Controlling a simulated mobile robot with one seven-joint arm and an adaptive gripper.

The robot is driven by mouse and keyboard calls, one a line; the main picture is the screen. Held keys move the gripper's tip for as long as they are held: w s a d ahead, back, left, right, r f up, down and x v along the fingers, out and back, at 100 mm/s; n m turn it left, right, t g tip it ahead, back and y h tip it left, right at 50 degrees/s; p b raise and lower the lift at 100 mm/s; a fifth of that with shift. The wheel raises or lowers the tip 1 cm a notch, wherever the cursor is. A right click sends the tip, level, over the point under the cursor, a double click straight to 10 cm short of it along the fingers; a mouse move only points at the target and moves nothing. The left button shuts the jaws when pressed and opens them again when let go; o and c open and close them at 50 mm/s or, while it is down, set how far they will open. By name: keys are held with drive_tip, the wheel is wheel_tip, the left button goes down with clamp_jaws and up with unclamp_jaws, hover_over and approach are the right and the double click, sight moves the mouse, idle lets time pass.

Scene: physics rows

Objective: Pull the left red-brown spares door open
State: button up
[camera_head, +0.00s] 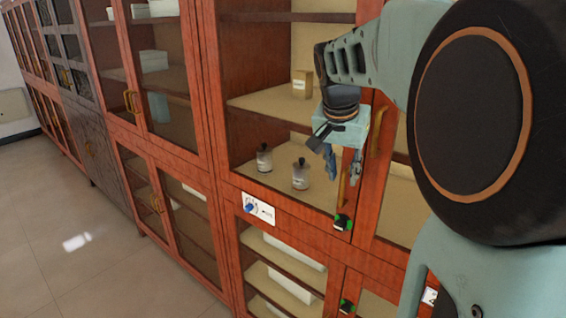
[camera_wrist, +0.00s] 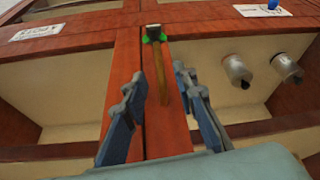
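The red-brown cabinet's left upper door (camera_head: 225,130) has a glass pane and looks shut. Its upright brass handle (camera_head: 342,188) is on its right stile, and shows in the wrist view (camera_wrist: 183,88). My gripper (camera_head: 344,172) is in front of this door near the handle. In the wrist view my gripper (camera_wrist: 166,88) is open, with its blue-grey fingers apart on either side of the handle's picture. I cannot tell whether a finger touches the handle. A label card (camera_head: 258,208) with a blue mark is below the door.
A black-and-green latch (camera_head: 343,222) is below the handle. The right door's handle (camera_head: 377,132) is close beside my gripper. Two small bottles (camera_head: 300,174) and a box (camera_head: 302,84) stand inside.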

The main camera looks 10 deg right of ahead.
sight(343, 179)
drive_tip(key=shift+x, duration=2.2)
drive_tip(key=shift+c, duration=0.3)
drive_tip(key=shift+r, duration=0.1)
clamp_jaws()
